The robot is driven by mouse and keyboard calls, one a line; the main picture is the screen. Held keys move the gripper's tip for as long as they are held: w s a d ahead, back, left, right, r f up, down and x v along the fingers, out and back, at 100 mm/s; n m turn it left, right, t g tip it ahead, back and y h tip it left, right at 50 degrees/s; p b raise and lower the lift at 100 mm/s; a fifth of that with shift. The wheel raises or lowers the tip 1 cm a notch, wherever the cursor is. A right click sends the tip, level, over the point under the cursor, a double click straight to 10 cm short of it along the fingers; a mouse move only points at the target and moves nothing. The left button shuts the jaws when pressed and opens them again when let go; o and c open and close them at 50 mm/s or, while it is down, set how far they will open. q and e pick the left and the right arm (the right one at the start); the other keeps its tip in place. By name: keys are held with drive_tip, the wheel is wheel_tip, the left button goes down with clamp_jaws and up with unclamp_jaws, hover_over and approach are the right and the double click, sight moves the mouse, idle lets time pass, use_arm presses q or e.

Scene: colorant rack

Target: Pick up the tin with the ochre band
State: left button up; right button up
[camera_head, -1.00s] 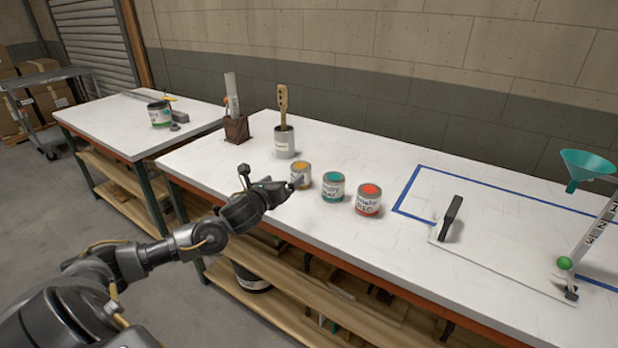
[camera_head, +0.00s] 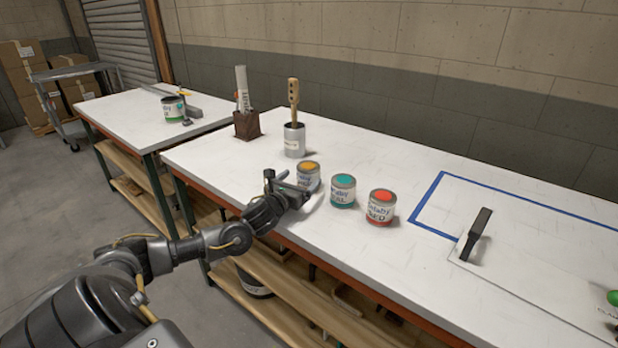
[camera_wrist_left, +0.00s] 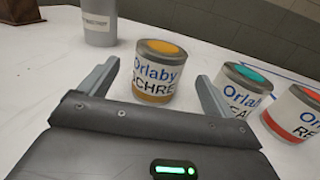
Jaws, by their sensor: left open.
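The tin with the ochre band (camera_head: 308,174) stands upright near the front edge of the white workbench, leftmost of three tins in a row. In the left wrist view the ochre tin (camera_wrist_left: 158,72) shows an ochre lid, an ochre lower band and a label reading "Orlaby" and "OCHRE", partly cut off. My left gripper (camera_head: 292,188) is open just in front of it. In the left wrist view its fingers (camera_wrist_left: 152,88) are spread, one to each side of the tin, which stands a little beyond them. My right gripper is not in view.
A teal tin (camera_head: 343,191) and a red tin (camera_head: 380,207) stand to the right of the ochre tin. A grey pot with a wooden-handled tool (camera_head: 294,141) stands behind it. Further right, a black-handled tool (camera_head: 476,235) lies near blue tape (camera_head: 431,190).

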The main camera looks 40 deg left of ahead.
use_arm(q)
drive_tip(key=shift+f, duration=0.6)
drive_tip(key=shift+w+a+r, duration=0.15)
drive_tip(key=shift+w+r, duration=0.05)
drive_tip(key=shift+w, duration=0.2)
drive_tip(key=shift+w+f, duration=0.1)
drive_tip(key=shift+w, duration=0.3)
drive_tip(key=shift+w+a, duration=0.1)
drive_tip(key=shift+w, duration=0.3)
drive_tip(key=w, duration=0.2)
drive_tip(key=w+p, duration=0.1)
drive_tip(key=w, duration=0.1)
drive_tip(key=shift+a, duration=0.35)
drive_tip(key=shift+w, duration=0.3)
drive_tip(key=shift+a, duration=0.1)
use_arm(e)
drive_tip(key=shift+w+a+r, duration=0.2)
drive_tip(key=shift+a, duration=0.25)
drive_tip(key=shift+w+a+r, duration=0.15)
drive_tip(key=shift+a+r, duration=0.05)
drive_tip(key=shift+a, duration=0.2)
